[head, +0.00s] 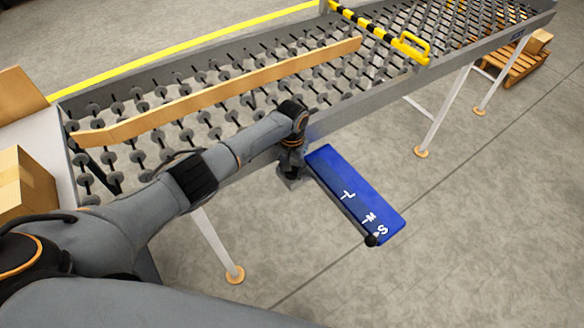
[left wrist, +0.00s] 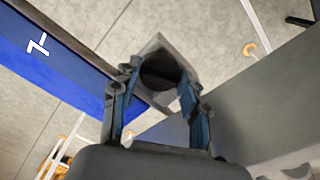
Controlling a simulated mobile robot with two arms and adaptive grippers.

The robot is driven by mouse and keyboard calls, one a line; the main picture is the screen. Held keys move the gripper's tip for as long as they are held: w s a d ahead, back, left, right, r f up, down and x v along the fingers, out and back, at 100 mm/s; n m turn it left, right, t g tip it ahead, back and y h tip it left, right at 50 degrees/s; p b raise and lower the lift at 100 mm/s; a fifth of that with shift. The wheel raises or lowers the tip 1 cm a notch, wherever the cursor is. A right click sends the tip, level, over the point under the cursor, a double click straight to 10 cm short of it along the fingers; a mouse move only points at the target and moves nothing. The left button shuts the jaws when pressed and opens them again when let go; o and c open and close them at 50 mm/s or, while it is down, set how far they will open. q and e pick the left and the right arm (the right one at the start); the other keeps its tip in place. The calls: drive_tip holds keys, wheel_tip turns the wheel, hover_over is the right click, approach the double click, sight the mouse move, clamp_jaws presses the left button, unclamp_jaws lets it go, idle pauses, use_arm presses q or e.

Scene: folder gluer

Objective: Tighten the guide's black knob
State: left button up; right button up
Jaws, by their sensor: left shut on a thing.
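My left gripper (head: 290,162) points down at the conveyor's near side rail, beside the blue plate. In the left wrist view, its two fingers (left wrist: 160,84) are closed around a dark round knob (left wrist: 160,70) on a grey bracket (left wrist: 152,46). The fingers and wrist hide most of the knob in the head view. The blue plate (head: 350,190) carries white marks L, M and S and sticks out from the rail. A black ball (head: 371,240) sits at its outer end by the S. A long wooden guide (head: 230,85) lies slantwise over the rollers. My right gripper is not in view.
The roller conveyor (head: 330,101) runs up to the right on white legs (head: 220,240). A black-and-yellow bar with a yellow handle (head: 411,47) crosses it. Cardboard boxes (head: 30,180) stand at the left. A pallet (head: 515,65) is at the far right. Floor right of the plate is clear.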

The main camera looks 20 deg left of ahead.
use_arm(q)
drive_tip(key=m, duration=0.5)
drive_tip(key=shift+m, duration=0.4)
idle(0.3)
drive_tip(key=o, duration=1.2)
drive_tip(key=shift+c, duration=0.2)
wheel_tip(320, 180, up, 12)
